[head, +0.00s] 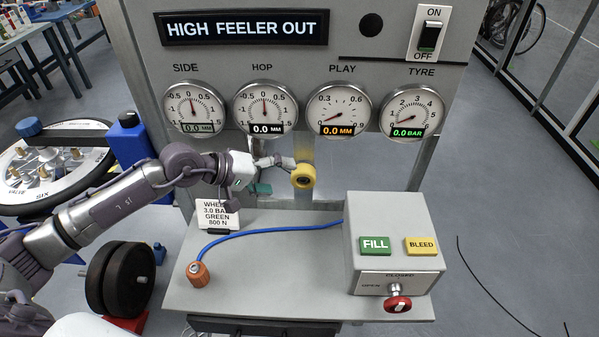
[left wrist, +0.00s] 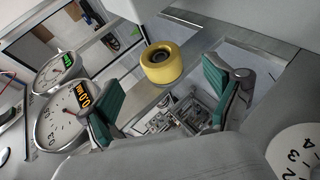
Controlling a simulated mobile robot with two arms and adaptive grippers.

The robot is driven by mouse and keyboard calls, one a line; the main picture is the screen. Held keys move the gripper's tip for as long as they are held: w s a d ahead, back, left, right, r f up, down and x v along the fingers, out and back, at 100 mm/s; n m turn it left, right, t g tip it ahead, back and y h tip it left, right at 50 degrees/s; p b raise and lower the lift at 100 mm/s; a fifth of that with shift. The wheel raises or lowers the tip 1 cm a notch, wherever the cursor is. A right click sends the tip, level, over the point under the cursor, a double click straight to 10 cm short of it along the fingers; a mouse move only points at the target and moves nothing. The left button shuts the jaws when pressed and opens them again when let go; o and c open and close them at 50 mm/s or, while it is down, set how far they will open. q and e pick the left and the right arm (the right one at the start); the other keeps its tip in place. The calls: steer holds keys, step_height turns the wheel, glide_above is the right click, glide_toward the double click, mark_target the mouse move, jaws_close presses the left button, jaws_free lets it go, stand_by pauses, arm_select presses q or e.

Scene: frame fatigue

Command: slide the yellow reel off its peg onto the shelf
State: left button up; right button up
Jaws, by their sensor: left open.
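The yellow reel (head: 303,176) is a short cylinder with a dark centre, in front of the upright panel below the gauges. In the left wrist view the reel (left wrist: 162,65) shows ahead of the gap between the finger pads. My left gripper (head: 274,175) is just left of it in the head view. Its teal-padded fingers (left wrist: 168,95) are spread and nothing is between them. I cannot tell the exact gap to the reel. The peg cannot be made out. The grey shelf (head: 270,285) lies below the reel. My right gripper is not in view.
A blue hose with an orange end (head: 198,274) lies on the shelf. A box (head: 392,215) with FILL and BLEED buttons and a red knob (head: 397,304) stands at its right. A small sign (head: 218,213) stands at its back left. The shelf's middle front is clear.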

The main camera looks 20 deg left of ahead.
mark_target(304, 180)
arm_select(q)
steer(key=p+x, duration=0.2)
steer(key=x, duration=0.4)
steer(key=shift+r, duration=0.15)
steer(key=shift+w+d+f, duration=0.35)
steer(key=shift+w+f, duration=0.05)
steer(key=shift+f, duration=0.05)
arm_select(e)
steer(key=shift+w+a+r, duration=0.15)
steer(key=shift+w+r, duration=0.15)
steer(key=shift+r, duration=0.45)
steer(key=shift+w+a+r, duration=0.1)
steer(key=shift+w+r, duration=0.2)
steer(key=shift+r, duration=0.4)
arm_select(q)
steer(key=shift+c, duration=0.2)
steer(key=c, duration=1.3)
steer(key=shift+s+d+p, duration=0.2)
steer(key=shift+s+p, duration=0.05)
steer(key=shift+s, duration=0.5)
steer(key=shift+s+d+p, duration=0.2)
steer(key=shift+s+p, duration=0.1)
steer(key=shift+s, duration=0.4)
steer(key=shift+s+d+p, duration=0.25)
steer(key=shift+s, duration=0.5)
steer(key=shift+c, duration=0.2)
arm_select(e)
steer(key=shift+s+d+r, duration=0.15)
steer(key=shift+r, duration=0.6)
